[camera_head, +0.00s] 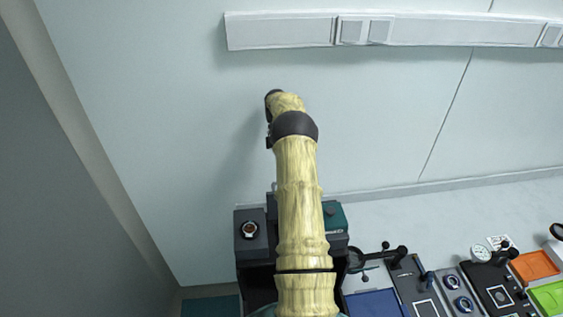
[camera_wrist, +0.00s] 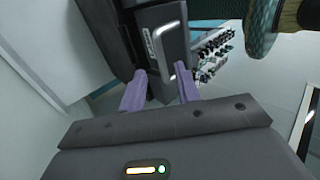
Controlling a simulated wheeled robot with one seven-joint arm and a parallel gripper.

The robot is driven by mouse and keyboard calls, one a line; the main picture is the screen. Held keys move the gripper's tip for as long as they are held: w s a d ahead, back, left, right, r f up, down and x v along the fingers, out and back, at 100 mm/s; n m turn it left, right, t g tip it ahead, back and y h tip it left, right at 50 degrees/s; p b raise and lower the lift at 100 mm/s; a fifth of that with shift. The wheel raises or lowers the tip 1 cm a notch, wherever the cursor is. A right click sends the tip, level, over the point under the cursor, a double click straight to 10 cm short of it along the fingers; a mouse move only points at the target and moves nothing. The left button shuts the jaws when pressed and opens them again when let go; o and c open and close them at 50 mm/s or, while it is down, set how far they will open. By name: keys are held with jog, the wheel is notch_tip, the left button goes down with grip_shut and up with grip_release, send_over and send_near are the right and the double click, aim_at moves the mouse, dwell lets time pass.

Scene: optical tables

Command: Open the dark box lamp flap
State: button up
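A dark grey box (camera_head: 248,260), which looks like the dark box lamp, stands at the left end of the bench, partly hidden behind my arm. In the wrist view a dark box face (camera_wrist: 160,42) with a lighter-edged panel and a small white label lies just beyond my fingertips. I cannot tell for sure which part is the flap, and no opening shows. My gripper (camera_wrist: 162,74) has two purple fingers, set apart, with the dark box behind the gap. Whether they touch it is unclear. In the head view the gripper is hidden by my arm.
A round dial (camera_head: 249,229) sits on top of the box's left part, and a teal block (camera_head: 335,217) is right of my arm. Optical mounts and an orange tray (camera_head: 535,265) fill the bench to the right. A white wall rail (camera_head: 280,32) runs above.

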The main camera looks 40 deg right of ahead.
jog(key=shift+p+v, duration=0.6)
jog(key=shift+v, duration=0.95)
jog(key=shift+c, duration=0.4)
jog(key=shift+f+m+b, duration=0.1)
jog(key=shift+m+b, duration=0.2)
grip_shut()
jog(key=r+m+t+h+b, duration=0.1)
jog(key=m+t+b, duration=0.1)
jog(key=m+b, duration=0.2)
jog(key=s+r+m+t+h+b, duration=0.1)
jog(key=r+m+t+h+b, duration=0.1)
jog(key=m, duration=0.6)
jog(key=r+m+t+h+b, duration=0.2)
jog(key=m+t+b, duration=0.2)
jog(key=m+b, duration=0.1)
jog(key=shift+s+d+r+m+b, duration=0.2)
jog(key=shift+s+d+m+b, duration=0.15)
jog(key=shift+b, duration=0.55)
